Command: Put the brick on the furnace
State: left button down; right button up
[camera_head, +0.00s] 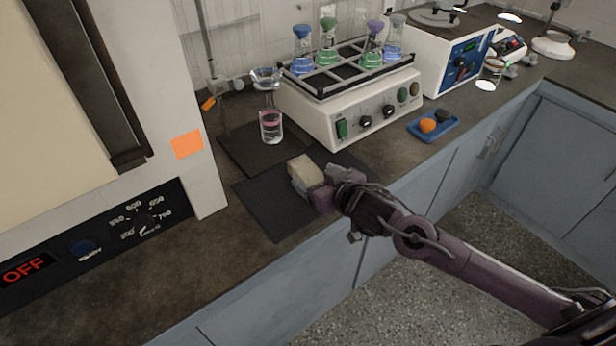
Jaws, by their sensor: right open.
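The brick (303,172) is a small beige block over the dark mat (262,205) on the counter, in the middle of the head view. My right gripper (322,187) reaches in from the lower right, open, with its fingers at the brick's right end. The fingers hide that end, and I cannot tell whether they touch it. The furnace (210,172) is the large pale unit at the left, with a black control panel (100,232) reading OFF. Its top is out of view. My left gripper is not in view.
Behind the brick, a glass beaker (271,126) stands on another dark mat (236,154). A white shaker (345,118) carries a rack of several flasks. A blue tray (450,130) lies right of it. The counter before the furnace is clear.

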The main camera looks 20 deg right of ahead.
aim_at(307, 170)
jog(key=x, duration=0.6)
jog(key=shift+d+f, duration=0.15)
jog(key=shift+d, duration=0.2)
jog(key=c, duration=1.1)
jog(key=shift+c, duration=1.3)
